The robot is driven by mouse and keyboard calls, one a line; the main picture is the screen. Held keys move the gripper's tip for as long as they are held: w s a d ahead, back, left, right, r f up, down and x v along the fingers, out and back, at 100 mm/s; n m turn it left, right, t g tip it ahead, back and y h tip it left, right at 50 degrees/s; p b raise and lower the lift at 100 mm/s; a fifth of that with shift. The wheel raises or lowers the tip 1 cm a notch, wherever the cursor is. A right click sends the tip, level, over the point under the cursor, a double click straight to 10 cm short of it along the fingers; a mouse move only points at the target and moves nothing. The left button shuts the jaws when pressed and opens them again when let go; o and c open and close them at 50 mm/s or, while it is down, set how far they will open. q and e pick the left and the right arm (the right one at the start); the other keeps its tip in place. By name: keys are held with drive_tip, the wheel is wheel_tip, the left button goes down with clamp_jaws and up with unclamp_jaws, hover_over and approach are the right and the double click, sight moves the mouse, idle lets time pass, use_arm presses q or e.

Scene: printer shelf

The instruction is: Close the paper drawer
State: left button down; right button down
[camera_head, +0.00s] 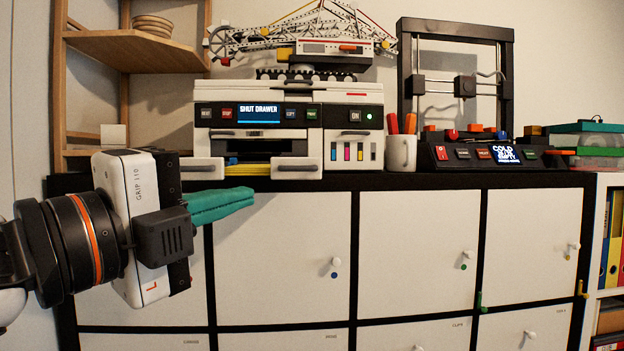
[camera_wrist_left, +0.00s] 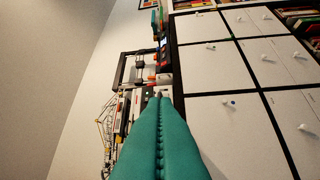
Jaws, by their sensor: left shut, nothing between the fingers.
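A white and black printer (camera_head: 288,105) stands on top of the cabinet, and its screen reads "SHUT DRAWER". Low on its front are pale drawer-like fronts with dark handles, one at the left (camera_head: 203,165) and one at the right (camera_head: 297,163). A yellow strip (camera_head: 247,170) shows between them, below a dark slot. I cannot tell exactly how far the paper drawer stands out. My left gripper (camera_head: 250,193) has teal fingers, shut and empty, pointing right, in front of and below the printer's lower front. In the left wrist view the closed fingers (camera_wrist_left: 160,100) hide part of the printer.
A cup with red pens (camera_head: 402,152) stands right of the printer, then a 3D printer (camera_head: 456,90) with a control panel. A wooden shelf (camera_head: 135,50) stands at the left. The white cabinet doors (camera_head: 284,255) below have small protruding knobs.

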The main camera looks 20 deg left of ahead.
sight(313, 170)
use_arm(q)
drive_tip(key=a+p+x, duration=0.1)
drive_tip(key=p+x, duration=0.1)
drive_tip(key=x, duration=0.2)
drive_tip(key=a+p+x, duration=0.1)
drive_tip(key=x, duration=0.3)
drive_tip(key=p+x, duration=0.2)
drive_tip(key=x, duration=0.2)
drive_tip(key=shift+w+a+r+p, duration=0.15)
drive_tip(key=shift+w+a+p, duration=0.2)
drive_tip(key=shift+w, duration=0.25)
drive_tip(key=shift+w, duration=0.2)
